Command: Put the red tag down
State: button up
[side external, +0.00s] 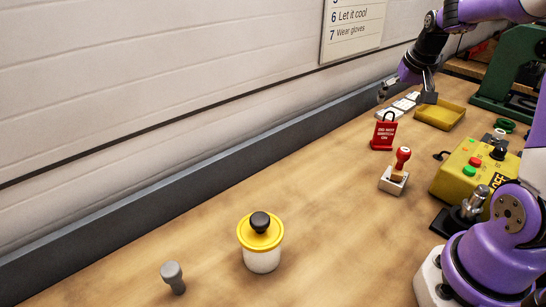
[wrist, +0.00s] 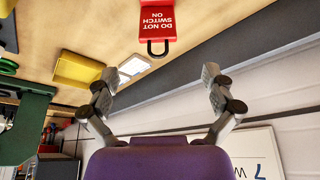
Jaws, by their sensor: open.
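The red tag (side external: 383,134) has white lettering and a dark loop at its top. It rests on the wooden bench, apart from my gripper; I cannot tell whether it stands or lies flat. In the wrist view the tag (wrist: 157,20) is at the top edge, partly cut off, with its loop pointing toward my gripper. My gripper (side external: 405,91) is above the bench, beyond the tag in the side view. In the wrist view its two fingers (wrist: 160,76) are spread wide with nothing between them.
A yellow-lidded jar (side external: 262,256) and grey knob (side external: 173,278) are nearer. The bench left of the stamp is clear.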

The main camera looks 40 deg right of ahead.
jog(key=s+a+r+n+t+y, duration=0.1)
jog(key=a+r+n, duration=0.1)
jog(key=a, duration=0.5)
jog(key=a+r+n+t, duration=0.1)
jog(key=a+r+n, duration=0.1)
jog(key=a, duration=0.4)
jog(key=s+a+n+y, duration=0.2)
jog(key=s+a+n, duration=0.2)
jog(key=s+a, duration=0.3)
jog(key=a+f, duration=0.1)
jog(key=a, duration=0.3)
jog(key=shift+s+a+n, duration=0.15)
jog(key=shift+a+n, duration=0.1)
jog(key=shift+n, duration=0.15)
jog(key=shift+r, duration=0.1)
